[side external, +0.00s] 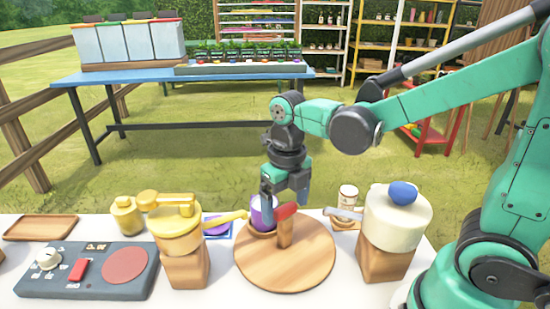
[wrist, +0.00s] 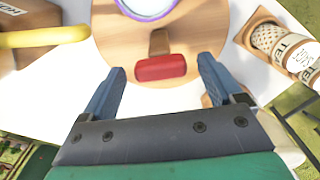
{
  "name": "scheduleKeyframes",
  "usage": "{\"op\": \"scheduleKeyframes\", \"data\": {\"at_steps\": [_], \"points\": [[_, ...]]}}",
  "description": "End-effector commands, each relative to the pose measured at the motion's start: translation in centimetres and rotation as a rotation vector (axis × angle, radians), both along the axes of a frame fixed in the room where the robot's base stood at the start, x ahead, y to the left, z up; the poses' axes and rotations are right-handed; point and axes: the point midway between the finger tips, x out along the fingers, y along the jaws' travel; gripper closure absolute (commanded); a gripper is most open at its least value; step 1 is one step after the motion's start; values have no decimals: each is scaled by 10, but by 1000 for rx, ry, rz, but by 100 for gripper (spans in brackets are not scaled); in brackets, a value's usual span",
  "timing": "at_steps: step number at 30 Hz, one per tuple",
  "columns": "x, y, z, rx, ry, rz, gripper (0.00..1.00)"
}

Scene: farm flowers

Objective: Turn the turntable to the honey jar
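The turntable (side external: 285,265) is a round wooden disc on the white table, with an upright wooden post topped by a red grip (side external: 286,211). A purple-rimmed vessel (side external: 262,214) stands on its far side. In the wrist view I see the turntable (wrist: 205,18), the red grip (wrist: 160,69) and part of the vessel (wrist: 147,5). My gripper (wrist: 163,72) is open, its blue fingers on either side of the red grip with gaps; it also shows from the side (side external: 285,197). A yellow jar (side external: 127,217) at the left may be the honey jar; no label is readable.
A yellow pot (side external: 175,238) on a wooden block stands left of the turntable, its handle reaching toward the disc. A cream pot (side external: 397,218) with a blue knob stands right. A grey control panel (side external: 88,270) lies front left. A tea-labelled container (wrist: 272,38) is at right.

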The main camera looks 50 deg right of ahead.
Motion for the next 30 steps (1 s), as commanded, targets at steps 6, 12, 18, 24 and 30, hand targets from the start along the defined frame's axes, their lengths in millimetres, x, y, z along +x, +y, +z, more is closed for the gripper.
{"op": "scheduleKeyframes", "data": {"at_steps": [6, 12, 18, 24, 30], "points": [[0, 0, 0, -1, -1, 0, 8], [1, 0, 6, -1, -2, -1, 8], [0, 0, 29, -1, -2, -1, 8], [0, 0, 50, -1, -1, 0, 8], [0, 0, 56, -1, -1, 0, 8]]}}
